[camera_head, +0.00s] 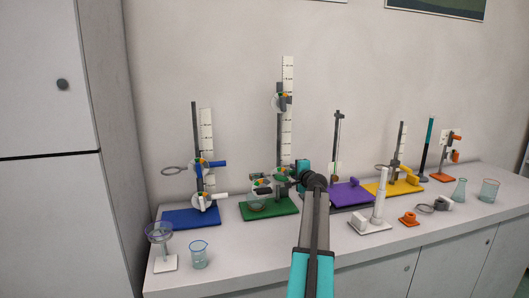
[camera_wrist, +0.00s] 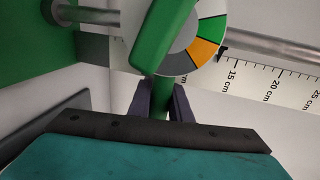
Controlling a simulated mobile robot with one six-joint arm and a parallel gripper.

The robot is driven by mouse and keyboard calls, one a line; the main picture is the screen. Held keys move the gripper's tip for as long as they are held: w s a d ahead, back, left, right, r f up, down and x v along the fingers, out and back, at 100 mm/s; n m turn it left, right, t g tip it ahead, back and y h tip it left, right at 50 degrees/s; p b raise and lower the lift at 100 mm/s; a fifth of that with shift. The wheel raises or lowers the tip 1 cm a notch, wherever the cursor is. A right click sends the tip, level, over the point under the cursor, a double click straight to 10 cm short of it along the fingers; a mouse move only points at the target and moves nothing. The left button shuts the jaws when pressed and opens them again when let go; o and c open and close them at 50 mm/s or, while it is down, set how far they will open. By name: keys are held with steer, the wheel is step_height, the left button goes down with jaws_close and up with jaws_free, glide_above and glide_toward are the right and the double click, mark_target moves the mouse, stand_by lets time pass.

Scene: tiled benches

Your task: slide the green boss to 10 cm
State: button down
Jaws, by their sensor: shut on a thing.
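The green boss (camera_wrist: 165,35) fills the top middle of the wrist view. Beside it is a round dial (camera_wrist: 208,30) with green, orange and grey sectors. My gripper (camera_wrist: 161,98) is shut on a green part of the boss, one dark finger on each side. The ruler (camera_wrist: 265,80) shows 15, 20 and 25 cm marks, with a small black pointer near its end below 15; the exact reading is unclear. In the head view the green stand's base (camera_head: 258,212) carries a tall white scale (camera_head: 288,120). My arm partly hides the grip there.
The blue stand (camera_head: 190,218) is left, the purple plate (camera_head: 350,195) right, with a white stand (camera_head: 370,226) in front. Glassware stands at the front left (camera_head: 199,256). The bench front near the green base is clear.

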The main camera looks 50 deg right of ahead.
steer(key=shift+f, duration=0.1)
steer(key=shift+f+b, duration=1.25)
steer(key=shift+f, duration=0.1)
steer(key=c, duration=1.5)
jaws_free()
steer(key=shift+c, duration=0.2)
steer(key=shift+s, duration=0.1)
steer(key=b+v, duration=0.1)
steer(key=v, duration=1.2)
steer(key=shift+s+a, duration=0.15)
steer(key=shift+a, duration=0.2)
steer(key=shift+r, duration=0.15)
steer(key=shift+r+p, duration=0.9)
steer(key=shift+r, duration=0.6)
